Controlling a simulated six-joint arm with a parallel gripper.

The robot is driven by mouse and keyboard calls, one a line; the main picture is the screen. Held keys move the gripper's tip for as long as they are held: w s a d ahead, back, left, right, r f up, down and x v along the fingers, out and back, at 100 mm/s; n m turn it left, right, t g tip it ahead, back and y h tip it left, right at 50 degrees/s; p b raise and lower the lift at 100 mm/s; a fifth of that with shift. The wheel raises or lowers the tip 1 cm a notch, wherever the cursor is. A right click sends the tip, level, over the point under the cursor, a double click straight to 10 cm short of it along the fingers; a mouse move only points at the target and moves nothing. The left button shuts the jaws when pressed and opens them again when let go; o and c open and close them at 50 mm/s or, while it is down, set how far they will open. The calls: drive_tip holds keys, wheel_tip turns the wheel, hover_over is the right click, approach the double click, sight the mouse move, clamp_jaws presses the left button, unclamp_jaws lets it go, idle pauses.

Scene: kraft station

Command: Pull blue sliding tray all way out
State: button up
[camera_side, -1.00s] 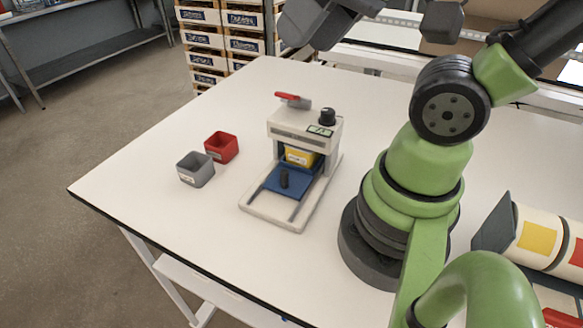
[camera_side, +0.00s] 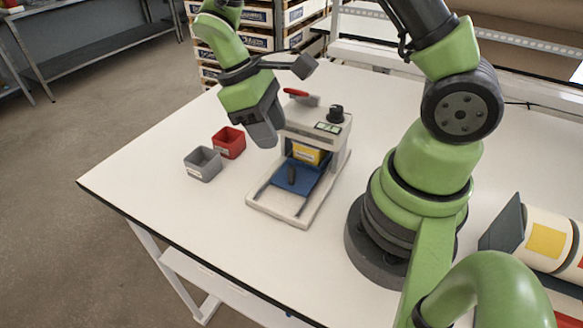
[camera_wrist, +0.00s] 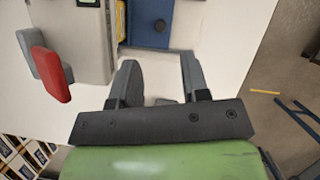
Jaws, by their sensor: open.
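The blue sliding tray (camera_side: 305,178) lies on the rails of a small white press station (camera_side: 318,130), with a dark upright knob (camera_side: 292,175) on it. The tray sits part way along the rails, and a yellow block (camera_side: 306,154) shows behind it under the station's head. My gripper (camera_side: 264,138) is above the table, left of the station's head in the side view, and holds nothing. In the wrist view my gripper (camera_wrist: 160,82) has its fingers apart, with the blue tray (camera_wrist: 150,18) beyond them near the top edge.
A red bin (camera_side: 229,142) and a grey bin (camera_side: 203,164) stand to the left, close to my gripper. A cream object with coloured patches (camera_side: 545,240) lies at the right. The front table area is clear.

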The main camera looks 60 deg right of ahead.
sight(289, 167)
drive_tip(key=x, duration=0.9)
drive_tip(key=shift+s+f, duration=0.2)
clamp_jaws()
